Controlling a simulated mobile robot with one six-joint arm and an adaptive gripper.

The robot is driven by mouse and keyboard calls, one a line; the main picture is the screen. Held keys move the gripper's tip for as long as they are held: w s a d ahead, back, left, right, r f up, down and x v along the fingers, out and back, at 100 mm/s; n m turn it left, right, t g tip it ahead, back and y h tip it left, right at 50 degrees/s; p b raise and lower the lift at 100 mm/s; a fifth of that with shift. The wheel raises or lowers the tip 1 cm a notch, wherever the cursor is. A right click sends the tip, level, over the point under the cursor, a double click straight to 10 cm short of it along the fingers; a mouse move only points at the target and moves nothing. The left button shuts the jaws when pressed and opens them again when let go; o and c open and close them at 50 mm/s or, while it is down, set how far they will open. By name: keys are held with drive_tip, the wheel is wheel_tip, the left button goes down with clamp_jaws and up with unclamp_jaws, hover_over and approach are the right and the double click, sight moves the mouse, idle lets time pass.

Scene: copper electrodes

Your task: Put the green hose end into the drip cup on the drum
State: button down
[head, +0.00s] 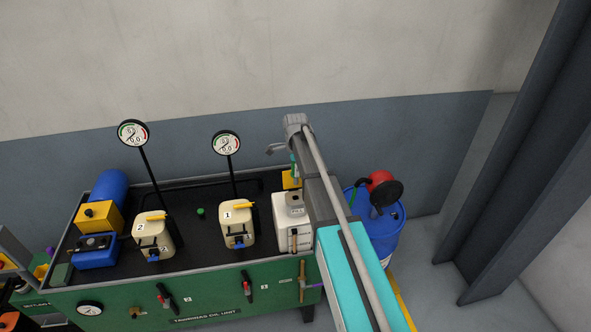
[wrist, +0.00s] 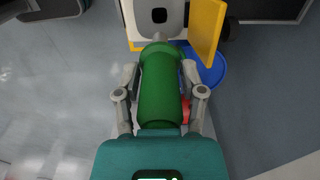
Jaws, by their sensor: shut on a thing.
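In the wrist view my gripper (wrist: 160,72) is shut on a thick green cylinder (wrist: 160,92), which looks like the green hose end. One finger lies along each side of it. In the head view my arm hides most of the gripper, near the white canister. The blue drum (head: 388,246) stands on the floor right of my arm. A red part with a dark round face (head: 381,188) sits at its top, and I cannot tell whether this is the drip cup. Part of the drum (wrist: 212,66) also shows beyond the right finger in the wrist view.
A green bench (head: 220,281) carries cream canisters (head: 153,233), a white canister (head: 293,228) and two gauges on stalks (head: 133,134). A yellow plate (wrist: 207,30) stands close ahead in the wrist view. A dark column (head: 515,150) rises at the right. Floor shows between drum and column.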

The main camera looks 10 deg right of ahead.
drive_tip(key=shift+r+p, duration=1.9)
drive_tip(key=shift+r, duration=0.15)
